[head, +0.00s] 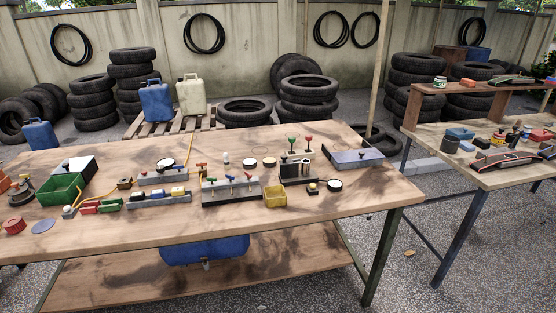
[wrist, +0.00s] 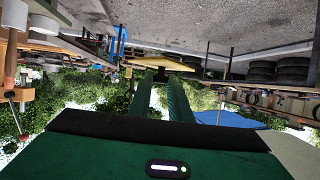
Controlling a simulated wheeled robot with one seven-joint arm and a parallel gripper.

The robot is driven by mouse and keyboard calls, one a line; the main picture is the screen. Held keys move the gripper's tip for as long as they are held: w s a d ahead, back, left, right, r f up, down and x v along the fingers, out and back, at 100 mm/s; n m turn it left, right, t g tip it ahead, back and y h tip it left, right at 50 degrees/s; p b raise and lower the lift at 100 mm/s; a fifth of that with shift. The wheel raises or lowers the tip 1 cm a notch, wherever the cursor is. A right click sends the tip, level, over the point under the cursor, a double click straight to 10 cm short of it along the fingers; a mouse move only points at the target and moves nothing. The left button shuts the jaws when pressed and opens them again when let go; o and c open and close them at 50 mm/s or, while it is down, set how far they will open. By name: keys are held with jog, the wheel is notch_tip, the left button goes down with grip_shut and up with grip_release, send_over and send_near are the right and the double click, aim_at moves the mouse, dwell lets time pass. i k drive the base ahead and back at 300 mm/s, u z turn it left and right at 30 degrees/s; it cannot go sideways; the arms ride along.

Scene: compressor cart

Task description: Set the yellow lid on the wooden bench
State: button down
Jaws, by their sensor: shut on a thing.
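My gripper (wrist: 163,74) shows in the wrist view as two green fingers reaching away from the camera. It is shut on the yellow lid (wrist: 161,63), a thin flat plate seen nearly edge-on at the fingertips. Neither the gripper nor the held lid shows in the head view. The wooden bench (head: 150,236) fills the middle of the head view, with bare wood along its front edge and at its right end.
On the bench stand a green bin (head: 58,189), a grey valve block (head: 232,193), a small yellow bin (head: 275,196) and a grey-blue tray (head: 352,158). A blue tank (head: 205,250) hangs beneath. A second table (head: 485,178) stands at the right; tyres are stacked behind.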

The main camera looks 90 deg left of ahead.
aim_at(373, 182)
jog(key=i, duration=2.4)
jog(key=u, duration=3.3)
jog(key=i, duration=0.75)
jog(key=u, duration=0.2)
